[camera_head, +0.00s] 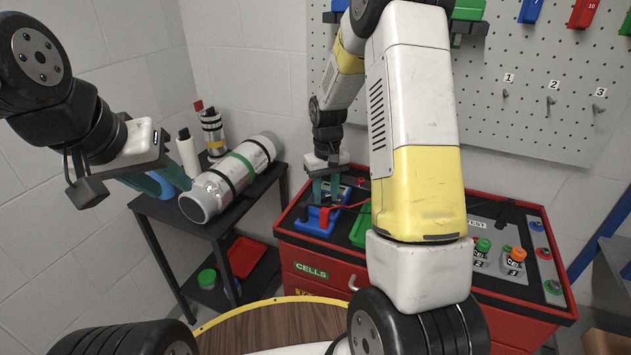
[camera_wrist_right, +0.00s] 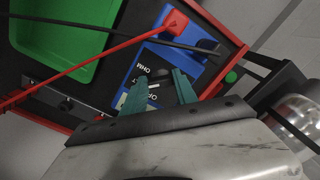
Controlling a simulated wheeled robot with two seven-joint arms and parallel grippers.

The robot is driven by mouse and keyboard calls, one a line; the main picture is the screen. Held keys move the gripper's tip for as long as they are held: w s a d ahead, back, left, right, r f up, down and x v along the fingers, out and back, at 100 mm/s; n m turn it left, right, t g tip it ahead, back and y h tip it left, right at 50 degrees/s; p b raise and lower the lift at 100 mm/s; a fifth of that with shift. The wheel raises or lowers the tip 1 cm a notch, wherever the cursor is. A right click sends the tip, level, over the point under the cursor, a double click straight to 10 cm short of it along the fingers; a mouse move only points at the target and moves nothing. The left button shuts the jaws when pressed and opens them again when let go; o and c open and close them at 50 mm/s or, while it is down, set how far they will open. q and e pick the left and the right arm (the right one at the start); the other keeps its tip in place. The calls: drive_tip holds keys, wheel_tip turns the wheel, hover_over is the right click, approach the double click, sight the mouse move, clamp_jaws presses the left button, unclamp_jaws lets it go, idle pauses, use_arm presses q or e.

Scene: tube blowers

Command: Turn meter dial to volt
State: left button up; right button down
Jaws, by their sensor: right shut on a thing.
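The blue meter (camera_head: 312,222) lies at the left end of the red cart's top. In the wrist view, the meter (camera_wrist_right: 203,66) has a black face with white lettering, including "OHM" and part of "OFF". My right gripper (camera_head: 327,192) points down at the meter. In the wrist view, my right gripper's (camera_wrist_right: 160,82) teal fingers are closed on the dial area. The dial is mostly hidden between them, and its pointed setting cannot be read. My left gripper (camera_head: 155,182) hangs at the left, away from the meter. Its finger gap is unclear.
A red plug (camera_wrist_right: 174,23) and red and black leads lie by the meter. A green tray (camera_wrist_right: 60,35) sits beside it. The black side table (camera_head: 165,210) carries a metal cylinder (camera_head: 225,182). My right arm hides the cart's middle.

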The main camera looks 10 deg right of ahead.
sight(326, 197)
drive_tip(key=c, duration=1)
unclamp_jaws()
drive_tip(key=shift+o, duration=0.2)
drive_tip(key=shift+r, duration=3.95)
drive_tip(key=s+a+r+t+y, duration=0.1)
drive_tip(key=s+r+t, duration=0.2)
drive_tip(key=s+r, duration=0.5)
drive_tip(key=s+a+r+m+t+y, duration=0.1)
drive_tip(key=s+r+t, duration=0.2)
drive_tip(key=s+r, duration=0.5)
drive_tip(key=s, duration=0.7)
drive_tip(key=shift+s+a+r+m, duration=0.2)
drive_tip(key=shift+s+r+m, duration=0.1)
drive_tip(key=shift+s+r, duration=0.1)
